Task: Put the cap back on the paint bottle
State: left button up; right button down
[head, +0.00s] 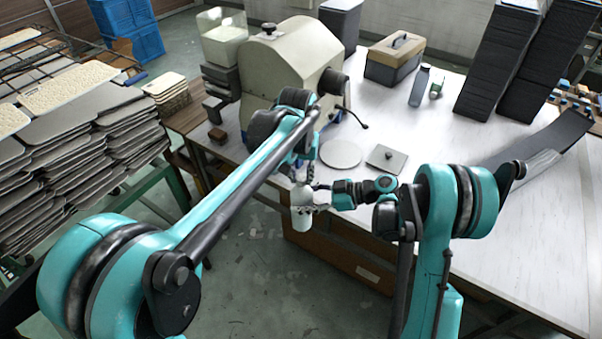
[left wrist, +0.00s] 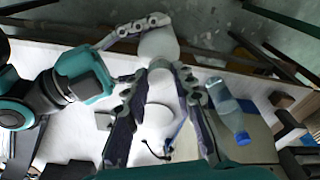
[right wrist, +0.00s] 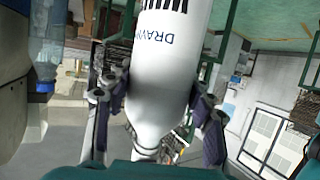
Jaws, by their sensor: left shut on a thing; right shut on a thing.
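The white paint bottle (head: 301,218) is held off the table, over its left edge. Dark lettering shows on it in the right wrist view (right wrist: 165,45). My right gripper (right wrist: 160,98) is shut around the bottle's body from the right; its fingers also show in the head view (head: 322,196). My left gripper (head: 303,182) is directly above the bottle. In the left wrist view its fingers (left wrist: 165,75) close on a small white piece, apparently the cap (left wrist: 160,88), in line with the bottle (left wrist: 158,46). Fingers hide the join, so I cannot tell whether cap and bottle touch.
On the white table (head: 470,135) lie a round pale disc (head: 341,154) and a square plate with a knob (head: 387,158). A beige machine (head: 280,60), a toolbox (head: 395,58) and a bluish bottle (head: 419,86) stand behind. Stacked trays (head: 80,150) fill the left.

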pick_arm(q)
jog(key=m, duration=0.4)
jog(key=shift+a+m+h, duration=0.2)
jog(key=shift+m+h, duration=0.2)
jog(key=m, duration=0.4)
jog(key=m+g, duration=0.1)
jog(key=m, duration=0.1)
jog(key=shift+w+m+h, duration=0.25)
jog(key=shift+m+h, duration=0.05)
jog(key=shift+m, duration=0.1)
jog(key=m, duration=0.4)
jog(key=shift+w+m+g, duration=0.1)
jog(key=shift+m+g, duration=0.2)
jog(key=shift+g, duration=0.1)
jog(key=m, duration=0.5)
jog(key=shift+w+g, duration=0.1)
jog(key=shift+g, duration=0.3)
jog(key=m, duration=0.3)
jog(key=m+y, duration=0.1)
jog(key=m, duration=0.3)
jog(key=shift+w+d+g, duration=0.1)
jog(key=shift+d+g, duration=0.05)
jog(key=shift+g, duration=0.25)
jog(key=m+y, duration=0.1)
jog(key=m, duration=0.6)
jog(key=shift+d, duration=0.1)
jog(key=o, duration=0.7)
